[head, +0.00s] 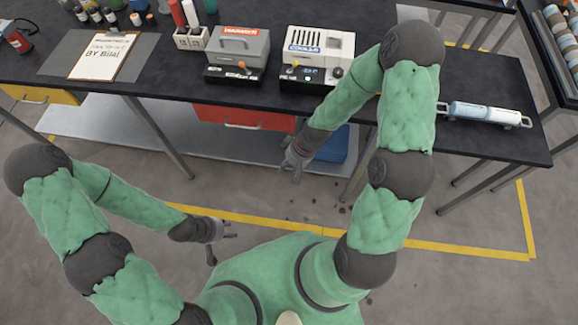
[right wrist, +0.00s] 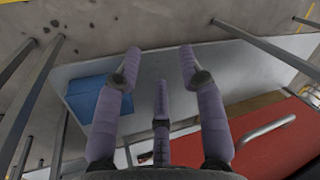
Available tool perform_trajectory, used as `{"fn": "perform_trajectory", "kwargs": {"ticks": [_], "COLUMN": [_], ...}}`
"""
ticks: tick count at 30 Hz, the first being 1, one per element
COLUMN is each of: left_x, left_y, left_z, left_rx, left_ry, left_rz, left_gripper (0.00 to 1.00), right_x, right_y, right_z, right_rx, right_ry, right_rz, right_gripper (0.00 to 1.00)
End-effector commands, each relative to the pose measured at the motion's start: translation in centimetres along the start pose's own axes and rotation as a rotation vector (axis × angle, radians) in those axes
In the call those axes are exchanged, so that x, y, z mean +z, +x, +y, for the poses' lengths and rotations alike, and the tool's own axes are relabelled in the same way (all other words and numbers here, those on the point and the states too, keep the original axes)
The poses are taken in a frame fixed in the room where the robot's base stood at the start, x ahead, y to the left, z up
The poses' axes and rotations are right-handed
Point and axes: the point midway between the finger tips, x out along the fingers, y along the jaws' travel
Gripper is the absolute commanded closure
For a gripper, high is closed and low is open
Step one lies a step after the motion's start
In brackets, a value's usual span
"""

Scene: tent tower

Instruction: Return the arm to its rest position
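My right arm is green with dark grey joints and is bent in front of the table. My right gripper (head: 294,160) hangs in front of the table's edge, below the tabletop. In the right wrist view its purple fingers (right wrist: 160,75) are spread apart with nothing between them. My left arm is folded at the lower left. My left gripper (head: 222,236) is over the floor, clear of the table. Its fingers look spread and nothing shows in them, though they are small in view.
The black table (head: 390,115) carries a grey device (head: 238,48), a white device (head: 318,52), a clipboard (head: 103,55) and a light blue cylinder (head: 485,113) at the right. Below are a red drawer (head: 243,117), a blue box (head: 333,146) and a lower shelf (head: 140,130). Floor nearby is clear.

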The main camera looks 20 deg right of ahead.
Motion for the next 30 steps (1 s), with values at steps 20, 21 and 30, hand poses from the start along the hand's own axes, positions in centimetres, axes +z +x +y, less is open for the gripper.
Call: {"fn": "perform_trajectory", "kwargs": {"ticks": [20, 21, 30], "left_x": [0.0, 0.0, 0.0], "left_y": [0.0, 0.0, 0.0], "left_z": [0.0, 0.0, 0.0], "left_rx": [0.000, 0.000, 0.000], "left_ry": [0.000, 0.000, 0.000], "left_rz": [0.000, 0.000, 0.000], "left_gripper": [0.62, 0.62, 0.62], "right_x": [0.7, 1.2, 7.9], "right_y": [0.8, 1.4, 7.3], "right_z": [-0.4, -0.6, -3.8], "right_rx": [-0.002, -0.003, -0.008], "right_ry": [0.013, 0.024, 0.174], "right_rz": [-0.009, -0.014, -0.055], "right_gripper": [0.60, 0.60, 0.60]}}
